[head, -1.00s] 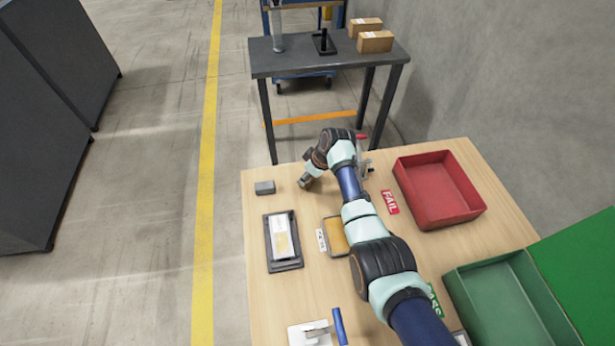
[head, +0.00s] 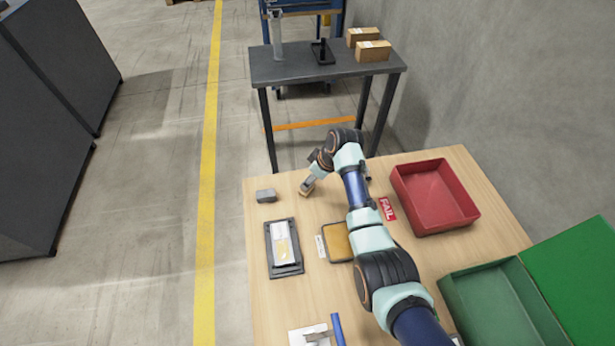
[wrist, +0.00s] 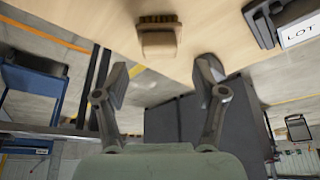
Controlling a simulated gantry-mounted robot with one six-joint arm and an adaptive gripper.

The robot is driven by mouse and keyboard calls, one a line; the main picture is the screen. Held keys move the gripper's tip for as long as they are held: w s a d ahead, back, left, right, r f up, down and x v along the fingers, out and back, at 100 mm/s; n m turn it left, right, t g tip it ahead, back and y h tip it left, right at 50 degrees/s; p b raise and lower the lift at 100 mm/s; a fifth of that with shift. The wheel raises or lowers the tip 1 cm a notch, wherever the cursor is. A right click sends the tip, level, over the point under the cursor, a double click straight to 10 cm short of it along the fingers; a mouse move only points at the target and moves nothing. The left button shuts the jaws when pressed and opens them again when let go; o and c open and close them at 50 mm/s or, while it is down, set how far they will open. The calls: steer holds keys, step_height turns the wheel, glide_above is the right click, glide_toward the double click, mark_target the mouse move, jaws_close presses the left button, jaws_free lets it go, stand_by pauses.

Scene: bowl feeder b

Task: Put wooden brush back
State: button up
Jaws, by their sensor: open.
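The wooden brush (head: 305,190) stands on the far left part of the wooden table, at the end of my arm. In the wrist view the brush (wrist: 158,40) shows as a tan wooden block with dark bristles, just beyond my fingertips. My gripper (wrist: 163,78) is open with nothing between its fingers. In the head view my gripper (head: 313,174) is close by the brush and partly covers it. I cannot tell whether a finger touches it.
A grey block (head: 265,196) lies left of the brush, near the table edge. A dark tray (head: 269,262) with a label lies nearer. A yellow pad (head: 337,241) is beside my arm. Red (head: 449,222) and green (head: 464,313) bins stand on the right.

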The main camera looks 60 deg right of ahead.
steer(key=p+v, duration=0.2)
steer(key=v, duration=0.5)
steer(key=w+a+r+n+t, duration=0.15)
steer(key=w+a, duration=0.25)
steer(key=a, duration=0.5)
steer(key=w+a+r+t+h, duration=0.1)
steer(key=w+a+r, duration=0.3)
steer(key=a, duration=0.6)
steer(key=w+a+r+t, duration=0.1)
steer(key=w+a+r, duration=0.1)
steer(key=w+a, duration=0.5)
steer(key=s+a+r+t, duration=0.2)
steer(key=s+a+r, duration=0.2)
steer(key=a, duration=0.7)
steer(key=s+a+r+t+y, duration=0.1)
steer(key=s+a+r, duration=0.4)
steer(key=a, duration=0.6)
steer(key=shift+s+a+r+t+y, duration=0.2)
steer(key=shift+r+t+y, duration=0.1)
steer(key=shift+r+t, duration=0.45)
